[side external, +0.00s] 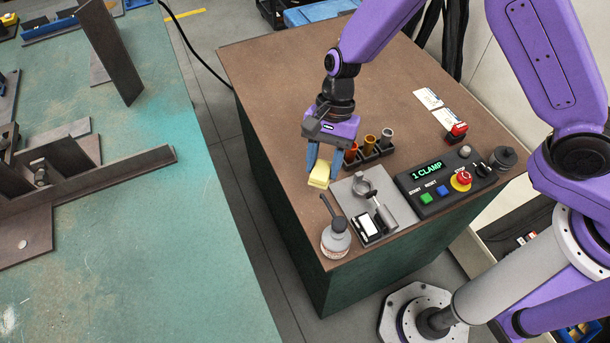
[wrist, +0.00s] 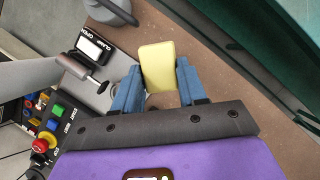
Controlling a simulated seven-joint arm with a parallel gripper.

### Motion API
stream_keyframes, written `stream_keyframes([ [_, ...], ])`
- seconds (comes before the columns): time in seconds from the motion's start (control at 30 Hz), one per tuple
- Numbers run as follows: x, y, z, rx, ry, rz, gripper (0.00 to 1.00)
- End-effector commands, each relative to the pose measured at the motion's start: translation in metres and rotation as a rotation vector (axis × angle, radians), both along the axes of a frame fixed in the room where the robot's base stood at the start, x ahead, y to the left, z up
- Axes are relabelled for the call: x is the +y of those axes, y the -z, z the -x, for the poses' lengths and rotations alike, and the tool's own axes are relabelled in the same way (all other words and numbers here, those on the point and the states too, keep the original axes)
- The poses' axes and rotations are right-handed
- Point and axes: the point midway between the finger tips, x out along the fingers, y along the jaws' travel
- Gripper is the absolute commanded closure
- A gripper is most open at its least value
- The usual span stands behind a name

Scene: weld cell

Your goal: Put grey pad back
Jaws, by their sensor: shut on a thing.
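My gripper (side external: 324,165) is shut on a pale yellow block-like pad (side external: 321,182), near the left edge of the brown bench top. In the wrist view my gripper's blue fingers (wrist: 158,92) stand either side of the yellow pad (wrist: 158,68). I cannot tell whether the pad touches the bench. I cannot make out a separate grey pad. A grey plate with a metal clamp (side external: 365,188) lies just right of my gripper.
A dark rack of small cylinders (side external: 370,150) stands behind my gripper. A bottle with a dark top (side external: 336,240) stands at the front corner. A control box (side external: 440,182) with a red stop button reads "1 CLAMP". The bench's back left is clear. A green table (side external: 120,240) stands left across a gap.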

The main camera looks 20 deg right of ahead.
Motion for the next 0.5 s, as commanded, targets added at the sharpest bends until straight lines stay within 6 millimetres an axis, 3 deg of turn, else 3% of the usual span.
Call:
stream_keyframes([
  [0.23,0.017,0.034,-0.02,0.002,0.001,0.0,0.92],
  [0.5,0.025,0.048,-0.029,0.0,0.001,0.0,0.92],
])
